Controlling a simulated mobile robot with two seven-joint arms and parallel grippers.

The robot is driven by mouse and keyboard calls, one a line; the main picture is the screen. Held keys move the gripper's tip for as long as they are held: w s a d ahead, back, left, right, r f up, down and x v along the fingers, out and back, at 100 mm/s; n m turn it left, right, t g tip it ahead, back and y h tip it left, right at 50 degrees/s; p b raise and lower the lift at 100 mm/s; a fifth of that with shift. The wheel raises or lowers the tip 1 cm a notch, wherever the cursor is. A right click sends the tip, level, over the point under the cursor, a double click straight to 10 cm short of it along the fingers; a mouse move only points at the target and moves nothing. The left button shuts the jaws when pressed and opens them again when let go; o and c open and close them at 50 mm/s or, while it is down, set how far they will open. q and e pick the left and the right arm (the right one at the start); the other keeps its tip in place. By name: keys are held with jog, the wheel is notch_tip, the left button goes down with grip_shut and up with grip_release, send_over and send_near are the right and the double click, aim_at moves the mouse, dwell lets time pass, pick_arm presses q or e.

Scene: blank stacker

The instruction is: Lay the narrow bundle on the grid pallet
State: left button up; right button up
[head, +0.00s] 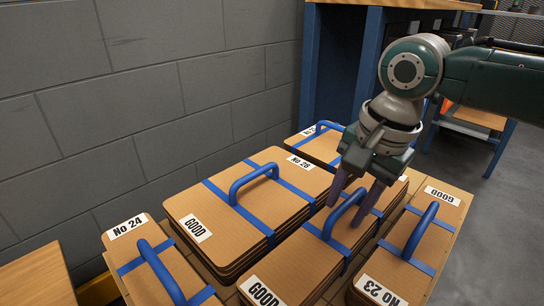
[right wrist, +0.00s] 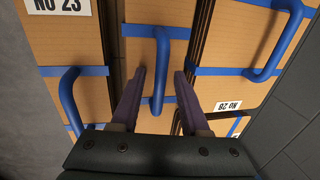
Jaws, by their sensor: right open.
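Several cardboard bundles with blue straps and blue handles lie side by side. My right gripper (head: 347,212) is open over the middle bundle (head: 292,262), whose front label reads GOOD. Its fingers stand on either side of that bundle's blue handle (right wrist: 161,55), not shut on it. In the right wrist view this bundle (right wrist: 140,22) is narrower than the No 28 bundle (right wrist: 235,28). Narrow bundles No 24 (head: 130,247) and No 23 (head: 432,247) lie at the left and right. I cannot tell which is the task's bundle. No grid pallet can be made out. My left gripper is not in view.
The wide No 28 bundle (head: 248,215) lies close on the left, and another bundle (head: 318,147) lies behind. A grey block wall (head: 120,100) borders the left. A wooden surface (head: 35,280) shows at lower left. Open grey floor (head: 500,215) lies to the right.

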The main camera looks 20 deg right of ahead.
jog(key=shift+r, duration=0.15)
notch_tip(320, 180, up, 12)
jog(key=s+f+p, duration=0.1)
jog(key=s+p, duration=0.1)
jog(key=p, duration=0.4)
jog(key=s+a+f+n+y, duration=0.1)
jog(key=s+a+f+n, duration=0.4)
jog(key=s+a+n, duration=0.5)
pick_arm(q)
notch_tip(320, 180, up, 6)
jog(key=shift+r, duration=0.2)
pick_arm(e)
jog(key=s+d+n+t+h, duration=0.1)
jog(key=s+d+n, duration=0.3)
jog(key=s, duration=0.5)
jog(key=shift+r+n+t+h, duration=0.3)
jog(key=shift+r+n, duration=0.05)
jog(key=shift+n, duration=0.45)
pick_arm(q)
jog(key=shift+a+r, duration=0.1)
pick_arm(e)
jog(key=shift+r, duration=0.1)
